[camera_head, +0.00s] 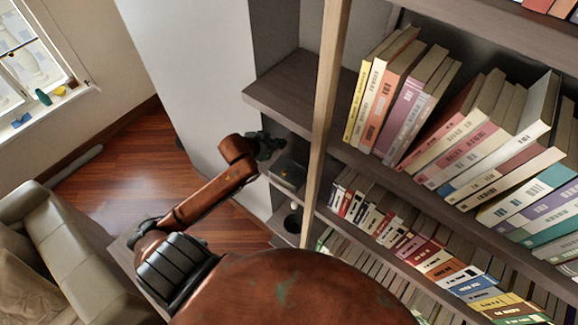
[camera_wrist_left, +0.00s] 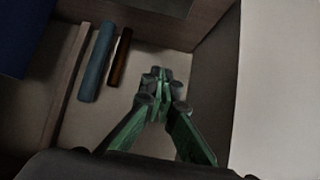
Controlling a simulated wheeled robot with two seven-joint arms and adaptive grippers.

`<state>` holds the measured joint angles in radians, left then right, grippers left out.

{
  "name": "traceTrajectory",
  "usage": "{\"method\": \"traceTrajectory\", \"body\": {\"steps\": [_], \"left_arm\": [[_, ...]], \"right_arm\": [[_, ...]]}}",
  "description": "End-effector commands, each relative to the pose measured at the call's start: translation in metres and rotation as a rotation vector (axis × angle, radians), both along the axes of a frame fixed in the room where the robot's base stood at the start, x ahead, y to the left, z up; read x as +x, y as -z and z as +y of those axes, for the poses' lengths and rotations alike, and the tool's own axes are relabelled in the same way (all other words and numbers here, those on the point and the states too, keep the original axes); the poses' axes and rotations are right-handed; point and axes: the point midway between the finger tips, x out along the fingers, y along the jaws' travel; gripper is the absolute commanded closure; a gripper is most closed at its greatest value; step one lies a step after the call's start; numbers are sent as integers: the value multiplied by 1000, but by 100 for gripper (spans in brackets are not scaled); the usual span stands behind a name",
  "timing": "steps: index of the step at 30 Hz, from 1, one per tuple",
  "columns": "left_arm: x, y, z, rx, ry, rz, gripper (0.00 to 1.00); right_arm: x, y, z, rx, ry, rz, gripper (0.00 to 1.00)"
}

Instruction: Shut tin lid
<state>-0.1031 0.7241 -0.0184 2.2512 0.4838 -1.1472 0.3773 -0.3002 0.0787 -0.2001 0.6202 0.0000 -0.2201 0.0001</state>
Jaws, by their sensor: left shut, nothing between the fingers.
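My left gripper (camera_head: 266,146) is at the front of the left shelf column, partly dark against it. In the left wrist view its green fingers (camera_wrist_left: 160,84) are together and empty. A dark grey box-like thing (camera_head: 288,172), perhaps the tin, is just below and right of the gripper. I cannot tell its lid from its body, or whether they touch the gripper. In the wrist view a blue rod (camera_wrist_left: 97,62) and a brown rod (camera_wrist_left: 121,57) lie on a pale surface beyond and left of the fingers. My right gripper is not in view.
A wooden upright (camera_head: 326,110) stands right of the gripper. Shelves of books (camera_head: 450,130) fill the right side. A dark round container (camera_head: 293,220) is on a lower shelf. A pale sofa (camera_head: 75,245) and open wood floor (camera_head: 125,170) are to the left.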

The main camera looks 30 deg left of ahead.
Motion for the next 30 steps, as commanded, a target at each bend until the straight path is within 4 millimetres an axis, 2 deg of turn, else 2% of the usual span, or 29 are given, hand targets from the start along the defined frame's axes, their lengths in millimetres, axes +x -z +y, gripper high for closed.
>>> {"method": "traceTrajectory", "body": {"steps": [15, 30], "left_arm": [[-37, 0, 3, 0, 0, 1, 100], [-39, 0, 3, 0, 0, 0, 100]], "right_arm": [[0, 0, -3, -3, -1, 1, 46], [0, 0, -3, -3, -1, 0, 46]]}}
